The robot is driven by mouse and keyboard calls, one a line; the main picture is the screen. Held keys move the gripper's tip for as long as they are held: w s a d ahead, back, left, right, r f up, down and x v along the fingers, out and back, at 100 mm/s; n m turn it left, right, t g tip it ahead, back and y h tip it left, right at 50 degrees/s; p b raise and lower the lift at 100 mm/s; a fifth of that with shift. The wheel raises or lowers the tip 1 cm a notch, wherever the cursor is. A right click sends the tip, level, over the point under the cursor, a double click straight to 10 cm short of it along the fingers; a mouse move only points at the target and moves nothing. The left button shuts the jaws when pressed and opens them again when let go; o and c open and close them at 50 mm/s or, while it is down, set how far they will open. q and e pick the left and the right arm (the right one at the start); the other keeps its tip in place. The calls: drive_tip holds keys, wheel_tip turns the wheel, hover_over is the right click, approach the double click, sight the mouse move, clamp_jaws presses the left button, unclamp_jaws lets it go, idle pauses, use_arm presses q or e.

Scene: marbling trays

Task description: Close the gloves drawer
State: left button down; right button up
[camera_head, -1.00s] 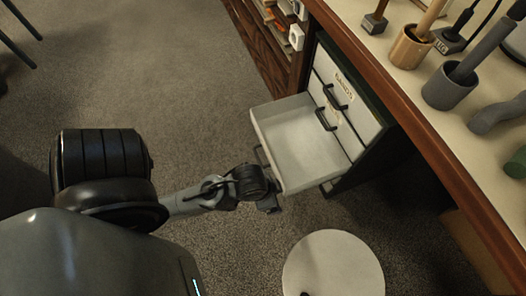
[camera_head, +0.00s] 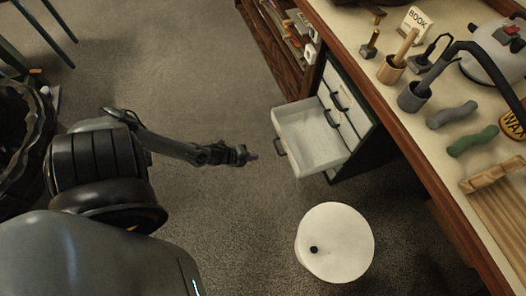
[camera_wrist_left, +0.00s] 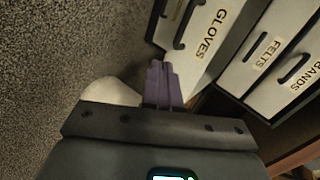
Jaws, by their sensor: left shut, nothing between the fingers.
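The gloves drawer (camera_head: 318,150) is pulled out of the drawer cabinet beside the workbench, and its pale inside looks empty. Its dark handle (camera_head: 280,147) is on the front facing my left arm. In the left wrist view, the drawer front labelled GLOVES (camera_wrist_left: 213,38) is at the upper right, nearer than the FELTS and BANDS fronts. My left gripper (camera_head: 250,157) is to the left of the drawer front, with a gap of floor between them. Its purple fingers (camera_wrist_left: 163,84) are together and empty. My right gripper is out of view.
A round white stool (camera_head: 345,230) with a small dark spot on top stands in front of the cabinet. The workbench (camera_head: 405,128) carries tools and holders. A wooden shelf unit (camera_head: 275,45) is behind the cabinet.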

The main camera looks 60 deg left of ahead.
use_arm(q)
drive_tip(key=s+a+r+m, duration=0.1)
drive_tip(key=a+r+m, duration=0.1)
drive_tip(key=a, duration=0.1)
drive_tip(key=w+r+b+x, duration=0.1)
drive_tip(key=b+x, duration=0.7)
drive_tip(key=x, duration=0.5)
drive_tip(key=shift+w+r+h, duration=0.25)
drive_tip(key=shift+h, duration=0.05)
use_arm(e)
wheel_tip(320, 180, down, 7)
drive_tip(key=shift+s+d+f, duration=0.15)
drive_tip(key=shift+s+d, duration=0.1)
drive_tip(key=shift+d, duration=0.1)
use_arm(q)
drive_tip(key=shift+a, duration=0.1)
